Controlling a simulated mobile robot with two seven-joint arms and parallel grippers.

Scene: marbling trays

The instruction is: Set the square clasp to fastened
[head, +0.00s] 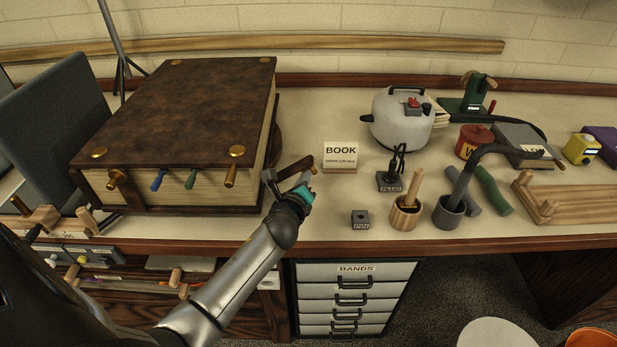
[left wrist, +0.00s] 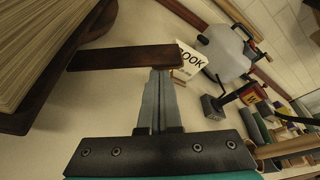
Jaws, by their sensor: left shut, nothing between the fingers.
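A large brown book (head: 190,100) with brass studs lies at the left of the bench. Several coloured pegs stick out along its front edge. A brown bar (head: 294,171), apparently a clasp arm, stands out to the right of the book, towards the BOOK sign; the bar (left wrist: 115,57) also shows in the left wrist view. I cannot tell whether it is the square clasp. My left gripper (head: 307,179) is shut and empty by this bar. In the left wrist view its fingertips (left wrist: 160,73) overlap the bar; I cannot tell whether they touch.
The BOOK sign (head: 341,156) stands just right of the bar. A grey kettle-like pot (head: 402,120), a wooden cup (head: 405,213) and a dark grey cup (head: 449,212) stand farther right. Drawers (head: 353,271) are below the bench.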

